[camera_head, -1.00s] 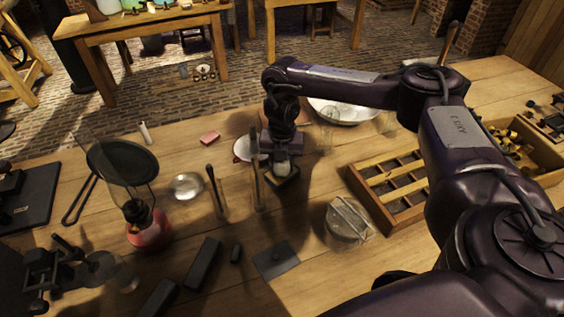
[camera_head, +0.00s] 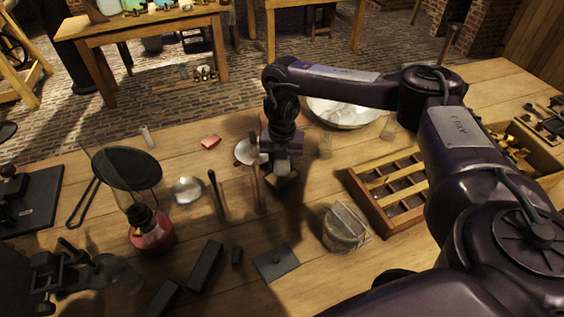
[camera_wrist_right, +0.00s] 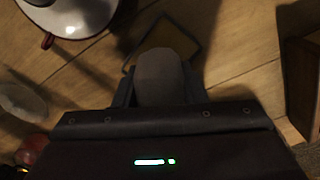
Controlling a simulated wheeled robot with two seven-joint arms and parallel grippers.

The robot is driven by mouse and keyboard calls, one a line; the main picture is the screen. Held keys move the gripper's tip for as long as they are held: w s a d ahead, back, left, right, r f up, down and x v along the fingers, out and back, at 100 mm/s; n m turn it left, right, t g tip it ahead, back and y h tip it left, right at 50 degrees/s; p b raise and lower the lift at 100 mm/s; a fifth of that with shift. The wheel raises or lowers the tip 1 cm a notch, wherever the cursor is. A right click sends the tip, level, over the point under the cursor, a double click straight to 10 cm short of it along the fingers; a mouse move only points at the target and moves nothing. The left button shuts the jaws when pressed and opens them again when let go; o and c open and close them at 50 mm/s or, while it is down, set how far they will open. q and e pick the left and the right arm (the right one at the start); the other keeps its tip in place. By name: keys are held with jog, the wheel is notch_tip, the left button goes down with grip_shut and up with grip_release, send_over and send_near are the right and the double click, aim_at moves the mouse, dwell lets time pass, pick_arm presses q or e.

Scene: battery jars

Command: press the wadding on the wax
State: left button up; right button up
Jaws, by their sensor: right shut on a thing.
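My right gripper (camera_head: 282,167) points down over the middle of the table. My left gripper is not in view.
A white dish (camera_head: 245,152) lies close behind and left of the gripper. Upright tools (camera_head: 216,196) stand to the left, near a red-based lamp (camera_head: 152,238). A large bowl (camera_head: 345,112) is behind.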

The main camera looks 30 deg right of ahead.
jog(key=shift+r+p, duration=2.05)
jog(key=shift+r, duration=0.5)
jog(key=shift+f, duration=0.1)
